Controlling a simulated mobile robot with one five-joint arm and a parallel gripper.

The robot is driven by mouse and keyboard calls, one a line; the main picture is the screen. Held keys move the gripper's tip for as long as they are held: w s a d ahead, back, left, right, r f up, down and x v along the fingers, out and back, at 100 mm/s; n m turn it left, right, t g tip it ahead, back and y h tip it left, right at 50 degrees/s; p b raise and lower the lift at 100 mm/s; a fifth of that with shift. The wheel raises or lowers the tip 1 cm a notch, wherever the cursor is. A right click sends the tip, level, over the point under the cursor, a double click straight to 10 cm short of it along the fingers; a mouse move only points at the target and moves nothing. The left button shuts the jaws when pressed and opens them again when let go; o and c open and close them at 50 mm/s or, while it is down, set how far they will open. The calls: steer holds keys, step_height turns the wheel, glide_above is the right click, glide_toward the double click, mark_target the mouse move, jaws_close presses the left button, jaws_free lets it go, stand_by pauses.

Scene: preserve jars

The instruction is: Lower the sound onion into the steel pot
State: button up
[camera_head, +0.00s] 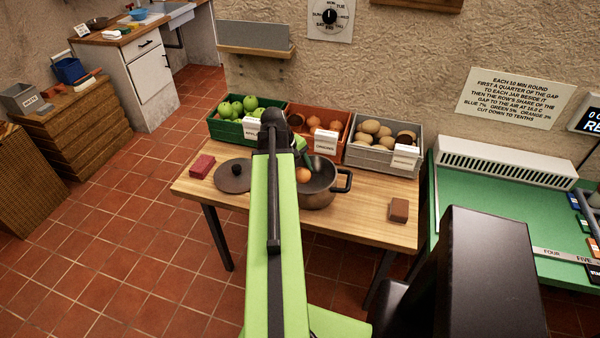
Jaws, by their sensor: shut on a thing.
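The steel pot (322,192) stands open on the wooden table, with a dark handle on its right. An orange-brown onion (303,175) shows at the left part of the pot's mouth, just right of my arm. My gripper (304,165) is above the pot, partly hidden by my own arm, and is shut on the onion. I cannot tell how far the onion is below or above the rim. More onions lie in the orange crate (340,117) behind the pot, partly hidden by a white card.
A dark lid (233,175) and a red block (202,166) lie left of the pot. A brown block (398,210) lies at the right. A green crate (222,131) of apples and a grey crate (366,155) of potatoes flank the onion crate.

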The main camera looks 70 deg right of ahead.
steer(key=shift+s+a+f, duration=0.25)
steer(key=shift+f, duration=0.1)
steer(key=o, duration=1.5)
steer(key=shift+o, duration=0.2)
steer(key=p+v, duration=1.6)
steer(key=shift+d+r, duration=0.15)
steer(key=shift+r, duration=0.3)
steer(key=shift+w+r+p, duration=0.35)
steer(key=shift+r+p, duration=0.2)
steer(key=shift+p, duration=0.15)
